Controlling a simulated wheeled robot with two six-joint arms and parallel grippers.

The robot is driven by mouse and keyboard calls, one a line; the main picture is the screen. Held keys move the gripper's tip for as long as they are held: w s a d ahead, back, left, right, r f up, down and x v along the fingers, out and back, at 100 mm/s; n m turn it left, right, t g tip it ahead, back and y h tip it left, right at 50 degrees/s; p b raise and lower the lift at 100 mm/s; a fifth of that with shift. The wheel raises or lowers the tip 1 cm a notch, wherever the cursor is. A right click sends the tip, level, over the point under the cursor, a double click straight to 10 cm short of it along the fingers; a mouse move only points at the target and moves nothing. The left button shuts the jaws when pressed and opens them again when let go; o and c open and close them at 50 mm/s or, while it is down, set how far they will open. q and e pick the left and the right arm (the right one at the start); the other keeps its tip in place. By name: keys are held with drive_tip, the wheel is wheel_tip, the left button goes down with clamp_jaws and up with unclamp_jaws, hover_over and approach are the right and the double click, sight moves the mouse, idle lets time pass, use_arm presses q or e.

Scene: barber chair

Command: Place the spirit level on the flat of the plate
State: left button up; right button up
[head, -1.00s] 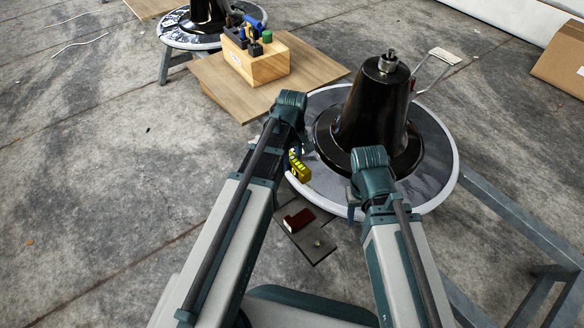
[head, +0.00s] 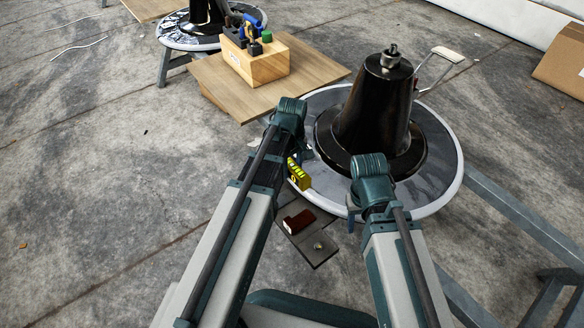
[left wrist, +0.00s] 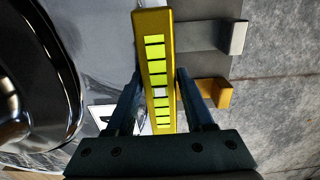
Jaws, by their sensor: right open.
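The spirit level (head: 299,174) is a small yellow bar with bright yellow-green segments. My left gripper (head: 291,160) is shut on it, and in the left wrist view the level (left wrist: 152,20) stands between the two blue fingers (left wrist: 160,100). The plate (head: 440,180) is a round grey disc with a white rim around a black cone-shaped column (head: 375,115). The level shows by the plate's near left rim; I cannot tell its height above it. My right gripper (head: 352,208) is open and empty at the plate's near edge, its fingers mostly hidden by my arm.
A dark tray (head: 318,260) with a red-brown block (head: 299,220) lies below the plate's near edge. A wooden board (head: 205,75) carries a wooden tool block (head: 268,67) behind. A grey metal frame (head: 515,220) runs along the right. Open concrete floor lies left.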

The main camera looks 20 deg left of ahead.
use_arm(q)
drive_tip(key=shift+o, duration=1.2)
